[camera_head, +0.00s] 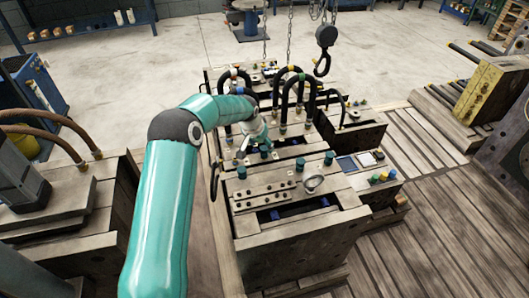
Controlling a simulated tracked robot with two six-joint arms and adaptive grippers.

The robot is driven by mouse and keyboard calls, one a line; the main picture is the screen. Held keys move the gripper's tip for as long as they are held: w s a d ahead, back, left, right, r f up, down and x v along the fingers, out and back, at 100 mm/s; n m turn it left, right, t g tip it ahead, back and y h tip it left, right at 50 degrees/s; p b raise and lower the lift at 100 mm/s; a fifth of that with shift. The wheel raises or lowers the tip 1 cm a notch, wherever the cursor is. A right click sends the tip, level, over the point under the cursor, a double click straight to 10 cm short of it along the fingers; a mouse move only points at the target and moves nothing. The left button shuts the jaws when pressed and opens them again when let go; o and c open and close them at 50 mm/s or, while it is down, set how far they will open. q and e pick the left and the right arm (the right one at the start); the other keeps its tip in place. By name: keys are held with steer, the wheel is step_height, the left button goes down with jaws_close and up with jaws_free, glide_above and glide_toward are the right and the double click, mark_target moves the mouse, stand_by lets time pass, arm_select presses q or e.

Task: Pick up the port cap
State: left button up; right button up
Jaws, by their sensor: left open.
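My left arm reaches in from the bottom left over the wooden-looking mould block, and my left gripper (243,157) is low over its top, small in the picture and open. Several short teal caps stand on the block: one left of centre (241,172), one in the middle (300,163) and one at right (329,158). Small coloured caps (383,177) sit on a ledge at the block's right side. I cannot tell which of these is the port cap. The gripper is close to the left teal cap; I cannot tell whether it touches anything. My right gripper is out of view.
Black looped hoses (284,95) rise from the block behind the gripper. A hook (325,40) hangs on a chain above the far side. A metal ring (313,183) lies on the block's top. Plank floor (450,220) is clear at right.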

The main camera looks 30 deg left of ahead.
mark_target(264, 148)
arm_select(q)
steer(key=shift+x, duration=3)
steer(key=shift+w+a, duration=0.1)
steer(key=shift+r, duration=0.1)
steer(key=c, duration=1.1)
